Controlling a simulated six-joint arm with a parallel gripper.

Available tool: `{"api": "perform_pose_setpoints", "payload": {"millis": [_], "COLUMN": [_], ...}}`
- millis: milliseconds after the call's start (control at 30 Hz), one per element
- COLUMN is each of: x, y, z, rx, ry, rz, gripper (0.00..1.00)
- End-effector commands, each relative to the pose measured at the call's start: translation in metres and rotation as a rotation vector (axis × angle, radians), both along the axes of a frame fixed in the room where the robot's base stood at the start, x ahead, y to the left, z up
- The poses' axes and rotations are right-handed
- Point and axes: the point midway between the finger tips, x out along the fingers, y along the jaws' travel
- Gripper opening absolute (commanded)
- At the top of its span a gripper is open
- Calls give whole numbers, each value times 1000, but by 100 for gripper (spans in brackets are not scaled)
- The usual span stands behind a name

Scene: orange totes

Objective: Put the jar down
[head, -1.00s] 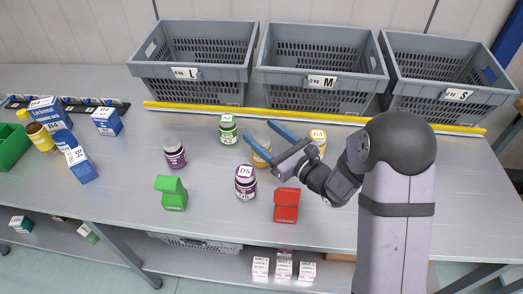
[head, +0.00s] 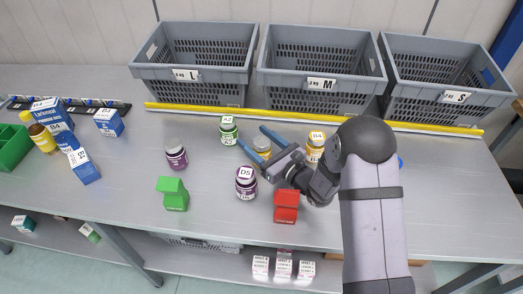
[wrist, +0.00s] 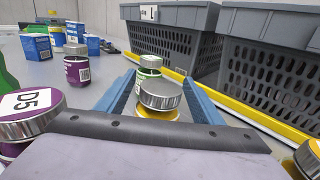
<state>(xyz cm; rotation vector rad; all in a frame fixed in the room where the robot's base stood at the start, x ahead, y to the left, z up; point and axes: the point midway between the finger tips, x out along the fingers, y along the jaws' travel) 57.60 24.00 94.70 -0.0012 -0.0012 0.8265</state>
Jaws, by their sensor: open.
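A yellow jar with a silver lid (head: 262,146) stands upright on the grey table between the two blue fingers of my gripper (head: 251,136). In the wrist view, its silver lid (wrist: 160,95) shows between the fingers, with a little yellow below. My gripper is open around the jar, with a gap visible beside the lid. Part of the jar's lower body is hidden by the gripper. A green jar (head: 229,131) stands just beyond the left fingertip, and behind the silver lid in the wrist view (wrist: 150,63).
Purple jars (head: 245,183) (head: 176,154), a yellow-labelled jar (head: 315,147), a red box (head: 286,206) and a green box (head: 173,194) stand nearby. Grey crates (head: 321,85) line the back behind a yellow strip (head: 200,108). Blue boxes (head: 84,167) are at left. The front-left table is clear.

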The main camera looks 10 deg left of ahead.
Motion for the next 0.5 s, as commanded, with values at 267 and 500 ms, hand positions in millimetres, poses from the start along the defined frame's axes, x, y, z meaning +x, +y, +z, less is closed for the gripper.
{"api": "perform_pose_setpoints", "payload": {"millis": [267, 500], "x": [9, 9], "y": [10, 10], "z": [0, 0], "rx": [1, 1], "ry": [2, 2], "rz": [0, 0], "gripper": [61, 37]}}
